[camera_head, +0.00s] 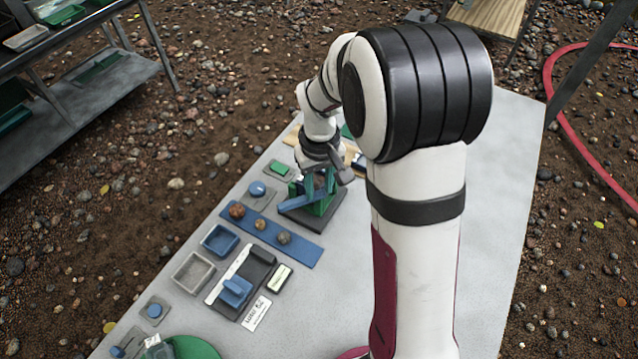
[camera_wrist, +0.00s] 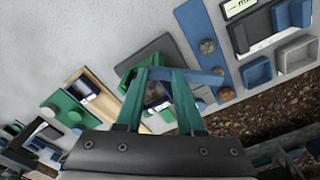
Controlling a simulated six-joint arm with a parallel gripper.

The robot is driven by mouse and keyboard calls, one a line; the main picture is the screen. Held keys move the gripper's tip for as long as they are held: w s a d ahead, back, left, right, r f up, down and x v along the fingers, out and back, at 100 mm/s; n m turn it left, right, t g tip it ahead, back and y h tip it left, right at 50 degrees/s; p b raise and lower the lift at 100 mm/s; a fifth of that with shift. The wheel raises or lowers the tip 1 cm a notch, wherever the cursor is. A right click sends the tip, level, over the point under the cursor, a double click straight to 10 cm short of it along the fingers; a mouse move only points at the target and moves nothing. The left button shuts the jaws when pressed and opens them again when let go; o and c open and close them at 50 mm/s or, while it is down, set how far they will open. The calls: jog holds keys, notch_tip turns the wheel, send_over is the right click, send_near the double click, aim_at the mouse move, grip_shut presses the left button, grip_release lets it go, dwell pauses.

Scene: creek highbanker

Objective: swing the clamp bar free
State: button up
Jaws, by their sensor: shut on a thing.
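The clamp bar (camera_head: 296,201), a blue bar, lies across a green box-shaped fixture (camera_head: 322,207) on a dark base plate. In the wrist view the clamp bar (camera_wrist: 205,77) runs across my fingertips and sticks out to the right. My gripper (camera_wrist: 160,77) has two green fingers, with the bar between their tips. In the head view my gripper (camera_head: 320,183) is right over the fixture, and the wrist partly hides it. A brownish thing shows inside the fixture between the fingers, but I cannot make it out.
A blue strip with several round stones (camera_head: 284,239) lies beside the fixture. A blue tray (camera_head: 220,240), a grey tray (camera_head: 192,272) and a dark block holder with a blue block (camera_head: 235,291) stand nearer. The tabletop (camera_head: 500,190) is clear on the right.

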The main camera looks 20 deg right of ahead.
jog(key=n, duration=0.2)
jog(key=f+n, duration=0.1)
jog(key=n, duration=0.1)
jog(key=shift+s+f, duration=0.2)
jog(key=n, duration=0.3)
jog(key=shift+n, duration=0.3)
jog(key=shift+o, duration=0.3)
jog(key=shift+n, duration=0.3)
jog(key=shift+o, duration=1.2)
notch_tip(320, 180, up, 7)
jog(key=shift+w+d+f, duration=0.1)
jog(key=shift+w+f, duration=0.05)
jog(key=shift+f, duration=0.05)
jog(key=shift+r, duration=0.3)
